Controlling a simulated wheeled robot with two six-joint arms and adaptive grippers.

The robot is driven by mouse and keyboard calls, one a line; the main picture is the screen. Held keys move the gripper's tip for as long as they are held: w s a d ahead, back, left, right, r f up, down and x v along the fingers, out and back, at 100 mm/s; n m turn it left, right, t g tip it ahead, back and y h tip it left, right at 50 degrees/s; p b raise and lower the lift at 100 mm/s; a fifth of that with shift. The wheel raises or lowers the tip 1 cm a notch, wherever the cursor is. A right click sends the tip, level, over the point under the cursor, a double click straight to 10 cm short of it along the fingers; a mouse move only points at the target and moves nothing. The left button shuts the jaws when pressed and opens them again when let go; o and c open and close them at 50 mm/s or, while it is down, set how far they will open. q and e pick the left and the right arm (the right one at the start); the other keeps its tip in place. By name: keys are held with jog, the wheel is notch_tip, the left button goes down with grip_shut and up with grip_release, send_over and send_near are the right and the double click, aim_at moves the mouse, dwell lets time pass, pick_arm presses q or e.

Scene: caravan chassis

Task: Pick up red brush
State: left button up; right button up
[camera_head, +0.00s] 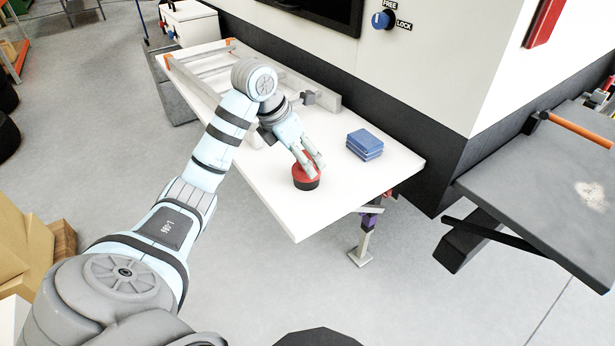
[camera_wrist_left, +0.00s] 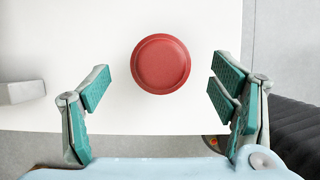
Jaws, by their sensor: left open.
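The red brush (camera_head: 306,181) is a round red piece with a dark lower band, standing on the white table near its front edge. In the left wrist view the red brush (camera_wrist_left: 160,63) shows as a red disc, seen from above, between and beyond the fingers. My left gripper (camera_head: 311,166) is over the brush, with its fingers overlapping it in the head view. In the left wrist view my left gripper (camera_wrist_left: 160,88) is wide open, with green pads apart on both sides and nothing between them touching the disc. My right gripper does not show.
A stack of blue blocks (camera_head: 365,144) lies on the white table (camera_head: 275,205), right of the brush. A metal ladder-like frame (camera_head: 215,66) lies along the table's back. A dark bench (camera_head: 545,190) with an orange-handled tool (camera_head: 580,130) stands at right.

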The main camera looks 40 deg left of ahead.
pick_arm(q)
jog(key=x, duration=0.5)
jog(key=shift+w+d+f+b, duration=0.2)
jog(key=shift+w+b, duration=0.1)
jog(key=shift+w, duration=0.2)
jog(key=c, duration=1.3)
jog(key=shift+r, duration=0.15)
notch_tip(320, 180, up, 8)
jog(key=shift+f+p, duration=0.15)
jog(key=shift+p, duration=1.1)
notch_tip(320, 180, up, 12)
jog(key=p, duration=1.1)
jog(key=shift+p, duration=0.3)
